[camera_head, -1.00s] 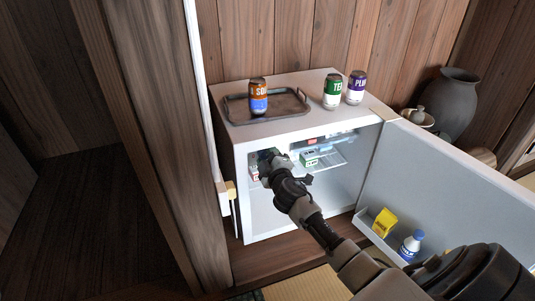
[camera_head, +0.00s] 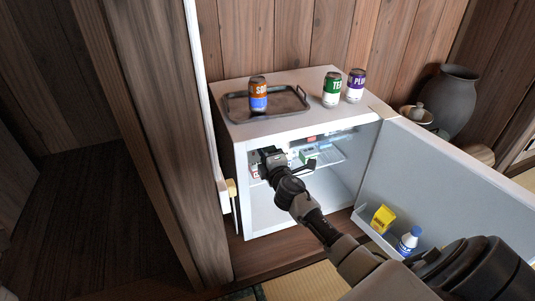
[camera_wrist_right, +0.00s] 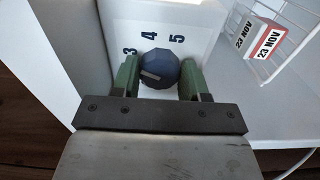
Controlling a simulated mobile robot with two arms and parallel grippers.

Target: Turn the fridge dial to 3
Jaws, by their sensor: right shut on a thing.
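The fridge (camera_head: 238,180) stands with its door (camera_head: 450,190) open to the right. The dial (camera_wrist_right: 159,66) is a dark blue faceted knob on a white panel, with the numbers 3, 4 and 5 showing along its far side in the wrist view. A pale mark lies on the dial's lower left; I cannot tell exactly which number it points to. My right gripper (camera_wrist_right: 160,80) is inside the upper left of the fridge, its green fingers shut on the dial from both sides. In the head view my right gripper (camera_head: 269,155) hides the dial. My left gripper is out of view.
A white wire shelf (camera_head: 326,158) holds several small boxes, including a red-and-white carton (camera_wrist_right: 260,38) close right of the dial. A tray (camera_head: 280,108) and several cans stand on top. A yellow box (camera_head: 383,219) and a bottle (camera_head: 409,240) sit in the door bin.

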